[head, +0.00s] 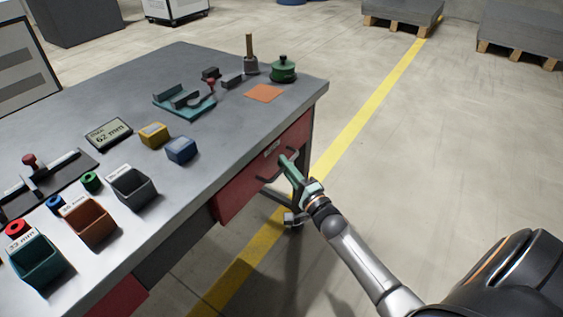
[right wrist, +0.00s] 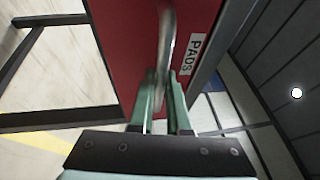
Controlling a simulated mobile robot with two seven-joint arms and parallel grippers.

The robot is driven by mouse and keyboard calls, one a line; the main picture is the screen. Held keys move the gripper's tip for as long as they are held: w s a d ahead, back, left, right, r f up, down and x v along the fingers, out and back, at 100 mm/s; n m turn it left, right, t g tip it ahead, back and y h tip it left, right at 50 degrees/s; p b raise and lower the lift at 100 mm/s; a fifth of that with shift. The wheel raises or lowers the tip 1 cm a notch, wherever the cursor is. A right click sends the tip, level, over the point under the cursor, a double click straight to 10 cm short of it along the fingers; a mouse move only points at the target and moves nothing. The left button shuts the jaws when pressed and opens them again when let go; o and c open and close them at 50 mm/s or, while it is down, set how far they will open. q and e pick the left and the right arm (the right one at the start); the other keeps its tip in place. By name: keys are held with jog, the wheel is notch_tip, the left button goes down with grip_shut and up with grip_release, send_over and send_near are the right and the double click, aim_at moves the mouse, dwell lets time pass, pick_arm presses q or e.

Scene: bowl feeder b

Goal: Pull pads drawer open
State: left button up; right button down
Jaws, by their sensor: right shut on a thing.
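The red pads drawer (head: 240,188) is under the right end of the grey workbench. Its front looks about flush with the bench frame. In the right wrist view, the red front (right wrist: 125,45) carries a white label reading PADS (right wrist: 191,54) beside a metal bar handle (right wrist: 166,40). My right gripper (head: 284,162) reaches in from the lower right at the drawer front. Its green fingers (right wrist: 163,108) are shut on the handle, one on each side of the bar. The fingers hide part of the handle. My left gripper is out of view.
The workbench top (head: 215,85) holds several bins, coloured blocks, a teal fixture (head: 183,100), a green lidded pot (head: 283,69) and an orange pad (head: 263,93). A yellow floor line (head: 370,105) runs past the bench.

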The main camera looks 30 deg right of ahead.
pick_arm(q)
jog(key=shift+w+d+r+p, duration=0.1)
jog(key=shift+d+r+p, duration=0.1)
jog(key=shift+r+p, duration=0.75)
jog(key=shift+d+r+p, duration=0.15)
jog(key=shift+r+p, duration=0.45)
jog(key=shift+p, duration=0.6)
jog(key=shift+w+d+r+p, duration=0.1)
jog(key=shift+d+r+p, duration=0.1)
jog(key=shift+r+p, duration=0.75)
pick_arm(e)
jog(key=s+d, duration=0.3)
jog(key=s, duration=0.5)
jog(key=s+d, duration=0.4)
jog(key=s, duration=0.4)
jog(key=shift+s, duration=0.35)
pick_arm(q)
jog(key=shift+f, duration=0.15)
pick_arm(e)
jog(key=c, duration=0.9)
grip_release()
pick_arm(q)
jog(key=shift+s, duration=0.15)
